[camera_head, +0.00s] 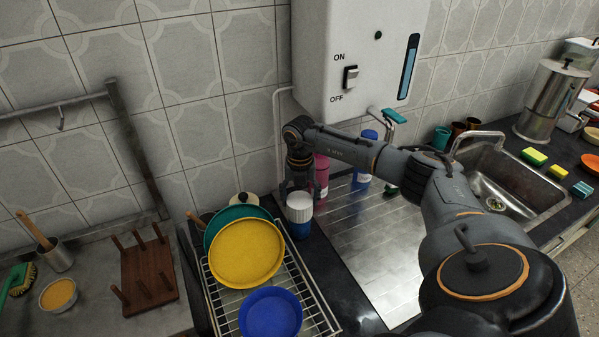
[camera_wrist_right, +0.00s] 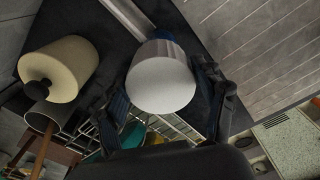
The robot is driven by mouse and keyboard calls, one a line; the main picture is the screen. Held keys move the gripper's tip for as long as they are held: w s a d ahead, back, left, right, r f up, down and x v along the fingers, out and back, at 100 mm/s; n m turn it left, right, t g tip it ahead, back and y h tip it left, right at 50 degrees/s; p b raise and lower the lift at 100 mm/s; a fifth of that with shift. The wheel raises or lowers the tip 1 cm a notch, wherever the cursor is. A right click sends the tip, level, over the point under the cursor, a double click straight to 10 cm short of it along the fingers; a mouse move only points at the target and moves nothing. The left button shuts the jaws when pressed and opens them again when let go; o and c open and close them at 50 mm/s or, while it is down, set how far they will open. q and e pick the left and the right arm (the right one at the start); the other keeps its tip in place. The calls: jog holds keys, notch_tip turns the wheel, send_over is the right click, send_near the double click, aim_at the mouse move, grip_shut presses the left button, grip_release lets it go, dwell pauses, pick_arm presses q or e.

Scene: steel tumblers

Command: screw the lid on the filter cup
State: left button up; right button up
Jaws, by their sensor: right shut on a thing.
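A white ribbed lid (camera_head: 299,203) sits directly above a blue cup (camera_head: 299,230), which stands on the dark counter beside the dish rack. The lid looks in line with the cup, but I cannot tell whether it is seated or threaded. My right gripper (camera_head: 299,191) points down from above, shut around the lid. In the right wrist view the lid's round pale top (camera_wrist_right: 160,85) lies between the dark fingers (camera_wrist_right: 166,103) and hides most of the cup beneath. My left gripper is in neither view.
A dish rack (camera_head: 318,312) with yellow (camera_head: 246,254) and blue (camera_head: 270,313) dishes stands close on the left. A pink bottle (camera_head: 321,172) and a blue bottle (camera_head: 362,172) stand behind to the right. A white wall heater (camera_head: 355,60) hangs above. The steel drainboard (camera_head: 375,245) has free room.

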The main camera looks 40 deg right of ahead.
jog(key=m, duration=0.1)
jog(key=m+p, duration=0.1)
jog(key=shift+r+m, duration=0.25)
jog(key=shift+m, duration=0.05)
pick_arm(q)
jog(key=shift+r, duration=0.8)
pick_arm(e)
jog(key=shift+d+f+m, duration=0.1)
jog(key=shift+f+m, duration=0.05)
jog(key=shift+m, duration=0.25)
jog(key=m+p, duration=0.2)
jog(key=shift+s+r+m, duration=0.15)
jog(key=shift+r+m, duration=0.15)
jog(key=shift+m, duration=0.1)
jog(key=shift+f+m+p, duration=0.15)
jog(key=shift+m+p, duration=0.5)
jog(key=shift+m, duration=0.45)
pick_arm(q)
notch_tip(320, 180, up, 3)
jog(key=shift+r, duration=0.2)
pick_arm(e)
jog(key=shift+f+m, duration=0.15)
jog(key=shift+m, duration=0.15)
